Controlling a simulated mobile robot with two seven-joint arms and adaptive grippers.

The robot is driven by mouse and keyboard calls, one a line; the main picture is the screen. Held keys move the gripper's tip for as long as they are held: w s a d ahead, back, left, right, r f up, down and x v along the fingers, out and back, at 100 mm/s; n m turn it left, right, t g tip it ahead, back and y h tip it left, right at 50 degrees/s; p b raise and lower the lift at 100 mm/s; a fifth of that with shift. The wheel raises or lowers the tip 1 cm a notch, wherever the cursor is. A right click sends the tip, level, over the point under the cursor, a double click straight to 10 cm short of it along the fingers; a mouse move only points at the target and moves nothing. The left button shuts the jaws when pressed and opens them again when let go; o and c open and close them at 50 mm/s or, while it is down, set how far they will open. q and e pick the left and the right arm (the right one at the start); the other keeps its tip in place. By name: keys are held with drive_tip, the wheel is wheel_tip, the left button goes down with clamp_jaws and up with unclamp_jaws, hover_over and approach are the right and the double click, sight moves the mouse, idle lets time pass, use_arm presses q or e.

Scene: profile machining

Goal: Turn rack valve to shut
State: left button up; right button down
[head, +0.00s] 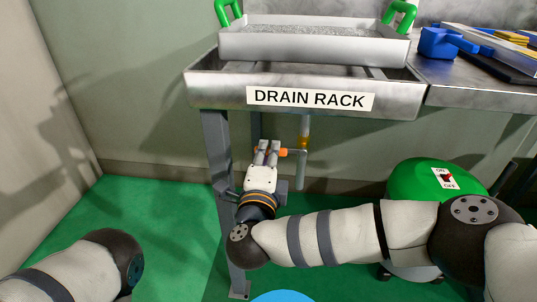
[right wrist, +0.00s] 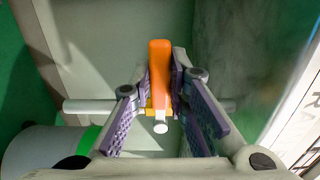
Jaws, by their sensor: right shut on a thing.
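The rack valve's orange handle (head: 284,152) shows beside the gripper, under the drain rack (head: 200,88). A pipe with a brass-coloured part (head: 304,140) hangs down there. My right gripper (head: 268,147) reaches up to the valve from below. In the right wrist view the orange handle (right wrist: 160,75) stands between the purple-padded fingers of my right gripper (right wrist: 162,95), which is shut on it. A yellow piece and a pale round end show at its base. In the head view the fingers hide part of the valve. Only a link of my left arm shows; its gripper is out of view.
A grey tray (head: 312,48) with green handles sits on the rack. A rack leg (head: 217,150) stands just left of my right gripper. A green drum (head: 428,188) with an ON/OFF switch stands at right. Blue and yellow items lie on the bench at right.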

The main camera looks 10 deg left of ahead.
drive_tip(key=shift+r, duration=0.1)
drive_tip(key=c, duration=1.5)
unclamp_jaws()
drive_tip(key=shift+c, duration=0.2)
drive_tip(key=shift+s, duration=0.15)
drive_tip(key=s, duration=1.1)
drive_tip(key=shift+s, duration=0.4)
